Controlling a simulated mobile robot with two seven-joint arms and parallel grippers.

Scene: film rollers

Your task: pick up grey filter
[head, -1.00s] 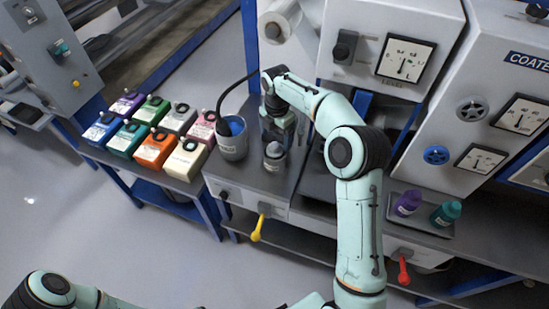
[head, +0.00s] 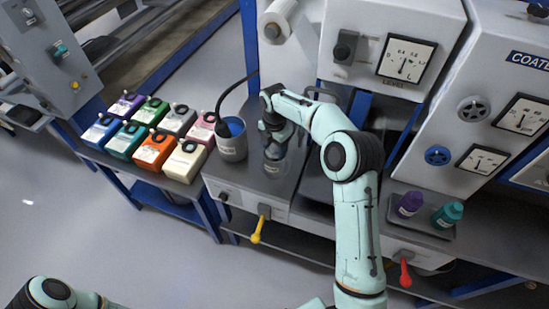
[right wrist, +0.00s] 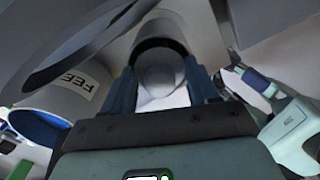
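The grey filter (head: 274,166), a small grey cylinder with a pale label, stands on the grey machine top. My right gripper (head: 275,141) is lowered over it from above and hides its upper part. In the right wrist view the grey cylinder (right wrist: 162,78) sits between the two dark blue fingers. The fingers are apart, one on each side; whether they touch it is unclear. My left gripper is out of view; only part of the left arm shows at the bottom left of the head view.
A grey cup (head: 232,142) with blue inside and a black hose stands just left of the gripper. A tray (head: 428,226) with a purple bottle (head: 410,204) and a teal bottle (head: 447,214) is at right. Several coloured boxes (head: 153,150) fill the left bench. Machine panels rise behind.

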